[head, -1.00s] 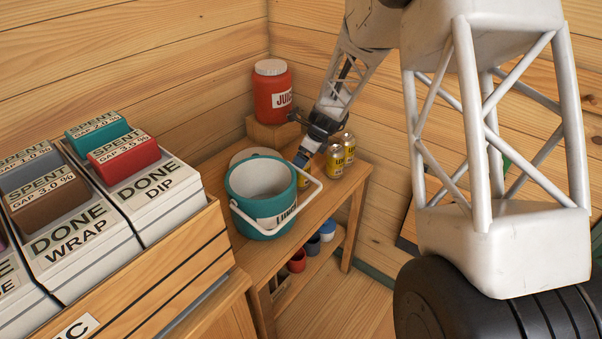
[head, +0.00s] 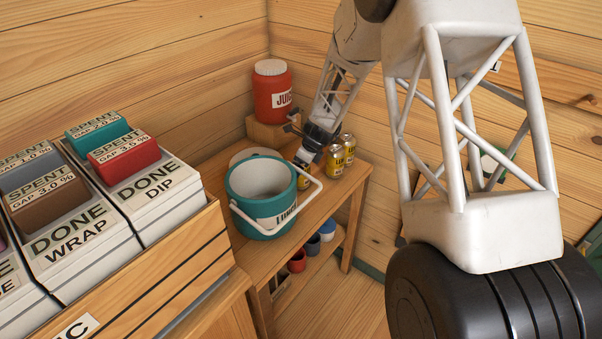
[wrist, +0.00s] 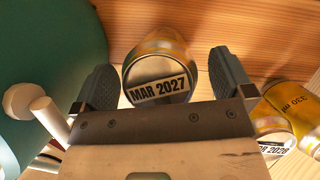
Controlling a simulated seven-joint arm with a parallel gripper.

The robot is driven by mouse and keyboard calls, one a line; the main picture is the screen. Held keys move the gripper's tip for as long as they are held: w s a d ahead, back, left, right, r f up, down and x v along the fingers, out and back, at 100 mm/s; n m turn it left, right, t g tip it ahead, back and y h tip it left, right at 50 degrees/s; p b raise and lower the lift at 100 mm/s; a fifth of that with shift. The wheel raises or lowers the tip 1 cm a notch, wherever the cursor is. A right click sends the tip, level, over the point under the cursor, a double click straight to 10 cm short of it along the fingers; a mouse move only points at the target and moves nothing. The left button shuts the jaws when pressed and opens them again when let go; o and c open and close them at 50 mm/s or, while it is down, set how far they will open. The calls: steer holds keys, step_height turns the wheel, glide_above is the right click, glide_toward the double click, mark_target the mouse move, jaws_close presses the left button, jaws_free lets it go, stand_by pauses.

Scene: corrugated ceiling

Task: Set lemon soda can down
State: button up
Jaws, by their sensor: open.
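A yellow can (head: 305,179) stands on the wooden shelf, just right of the teal bucket, partly hidden by my gripper (head: 304,158). In the wrist view the can (wrist: 160,62) shows a silver end with a "MAR 2027" label. It sits between my two dark fingers (wrist: 165,80), with a gap on each side. My gripper is open and the can looks upright. Two similar yellow cans stand just to the right, a front one (head: 336,164) and a back one (head: 348,150). I cannot read the flavour on the cans.
The teal bucket (head: 246,190) with its white handle is close on the left. A red juice jar (head: 272,90) stands on a wooden block behind. Small pots (head: 297,261) sit on the lower shelf. A crate of labelled boxes (head: 150,190) fills the left.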

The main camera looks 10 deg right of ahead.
steer(key=c, duration=1.3)
steer(key=shift+r, duration=0.15)
steer(key=shift+r, duration=4.9)
